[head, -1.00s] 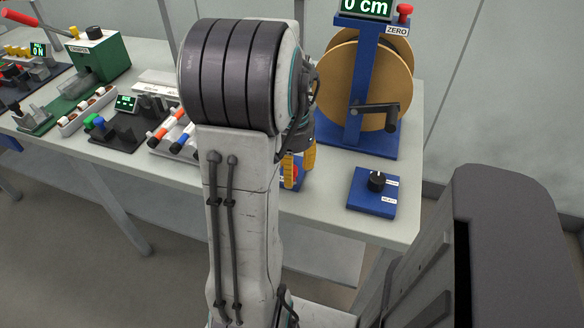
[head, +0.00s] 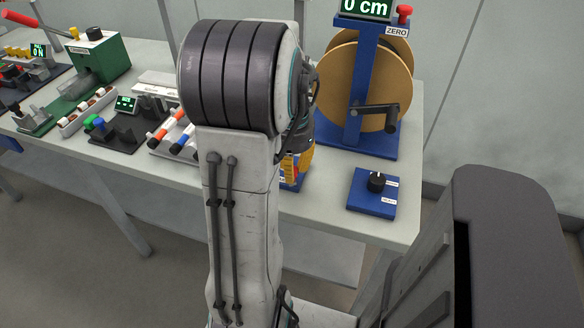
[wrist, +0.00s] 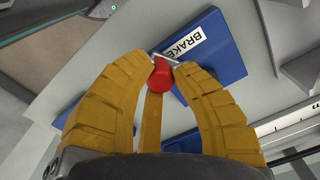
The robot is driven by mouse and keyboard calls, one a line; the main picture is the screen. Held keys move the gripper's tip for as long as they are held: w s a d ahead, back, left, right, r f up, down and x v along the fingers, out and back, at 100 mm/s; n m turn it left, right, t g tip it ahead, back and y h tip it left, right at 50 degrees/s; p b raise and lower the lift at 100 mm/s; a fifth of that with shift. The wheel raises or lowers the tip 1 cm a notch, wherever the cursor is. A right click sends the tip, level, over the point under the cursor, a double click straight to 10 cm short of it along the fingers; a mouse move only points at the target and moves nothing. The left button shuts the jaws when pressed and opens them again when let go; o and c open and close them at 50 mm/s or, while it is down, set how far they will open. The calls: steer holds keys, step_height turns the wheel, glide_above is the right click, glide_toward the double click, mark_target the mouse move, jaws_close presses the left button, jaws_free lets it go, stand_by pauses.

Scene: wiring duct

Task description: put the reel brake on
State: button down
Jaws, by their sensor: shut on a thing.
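The reel brake is a blue box (wrist: 212,50) with a white BRAKE label (wrist: 197,40) and a lever with a red knob (wrist: 160,74), seen in the wrist view. My gripper (wrist: 167,66) has its yellow fingers closed around the red knob, one on each side. A pale lever shaft shows just past the knob. In the head view my arm hides most of the brake; a blue bit of its base (head: 292,185) and part of my yellow fingers (head: 303,166) show. The cable reel (head: 372,80) stands behind on a blue stand, its display reading 0 cm.
A blue box with a black knob (head: 376,182) sits at the bench's front right. Left of my arm are orange and blue-handled tools (head: 170,130), a small display unit (head: 126,103) and a green machine (head: 98,55). The bench top (head: 330,205) is clear at the front.

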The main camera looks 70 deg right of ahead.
steer(key=shift+w, duration=0.1)
steer(key=m, duration=0.1)
steer(key=w+m, duration=0.1)
steer(key=shift+w+a+f+m, duration=0.1)
steer(key=shift+a+m, duration=0.25)
steer(key=shift+m, duration=0.05)
steer(key=w+m, duration=0.2)
steer(key=m, duration=0.1)
steer(key=shift+a+m, duration=0.1)
steer(key=shift+m, duration=0.2)
steer(key=w+m, duration=0.1)
steer(key=w+m+p, duration=0.1)
steer(key=m, duration=0.1)
steer(key=shift+w+d+m, duration=0.3)
steer(key=shift+w+m, duration=0.05)
steer(key=shift+m, duration=0.55)
steer(key=shift+w+d+m, duration=0.25)
steer(key=shift+w+m, duration=0.1)
steer(key=shift+m, duration=0.55)
steer(key=c, duration=1)
jaws_free()
steer(key=shift+d, duration=0.1)
steer(key=shift+c, duration=0.2)
